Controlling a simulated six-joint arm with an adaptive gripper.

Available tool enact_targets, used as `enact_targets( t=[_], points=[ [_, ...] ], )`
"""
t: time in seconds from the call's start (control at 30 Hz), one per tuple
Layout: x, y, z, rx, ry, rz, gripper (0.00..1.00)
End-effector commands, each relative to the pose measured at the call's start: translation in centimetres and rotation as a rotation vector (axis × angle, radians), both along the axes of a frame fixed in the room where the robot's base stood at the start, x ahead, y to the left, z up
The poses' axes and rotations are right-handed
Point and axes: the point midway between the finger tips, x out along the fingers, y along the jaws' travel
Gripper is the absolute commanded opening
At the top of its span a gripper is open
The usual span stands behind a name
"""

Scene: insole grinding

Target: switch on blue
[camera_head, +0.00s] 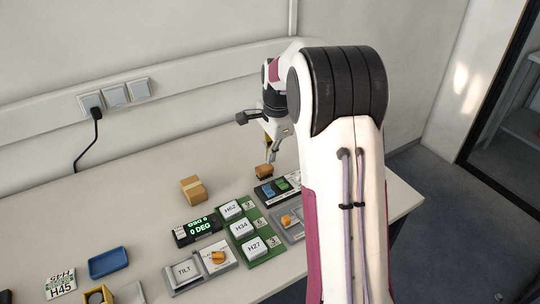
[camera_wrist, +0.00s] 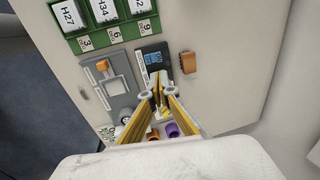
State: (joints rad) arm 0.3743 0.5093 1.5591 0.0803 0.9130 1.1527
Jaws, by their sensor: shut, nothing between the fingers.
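A dark switch panel (camera_head: 262,197) lies at the right part of the table, with a blue switch (camera_head: 268,190) and a green switch (camera_head: 281,184) side by side. In the wrist view the dark panel (camera_wrist: 143,54) shows its blue switch (camera_wrist: 153,58) just beyond my fingertips; the green switch is hidden or cannot be made out. My gripper (camera_wrist: 157,88) is shut and empty, its yellow fingers meeting over the near end of the panel. In the head view my gripper (camera_head: 268,154) hangs above and behind the panel. I cannot tell whether the fingertips touch it.
A brown block (camera_head: 263,172) stands close behind the panel. A grey device with an orange knob (camera_head: 287,220) lies in front. The green board (camera_head: 264,253) with white keys, the angle display (camera_head: 198,230) and the TILT switch (camera_head: 184,272) are to the left.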

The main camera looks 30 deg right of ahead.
Motion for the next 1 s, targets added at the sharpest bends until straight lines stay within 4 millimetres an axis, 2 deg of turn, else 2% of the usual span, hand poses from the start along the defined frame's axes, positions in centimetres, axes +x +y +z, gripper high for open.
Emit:
enact_targets(
  t=[0.7, 1.0],
  points=[
    [1.6, 0.0, -9.4, 0.001, 0.002, 0.0, 0.0],
    [2.1, 0.0, -11.8, 0.0, -0.001, 0.0, 0.0]
  ],
)
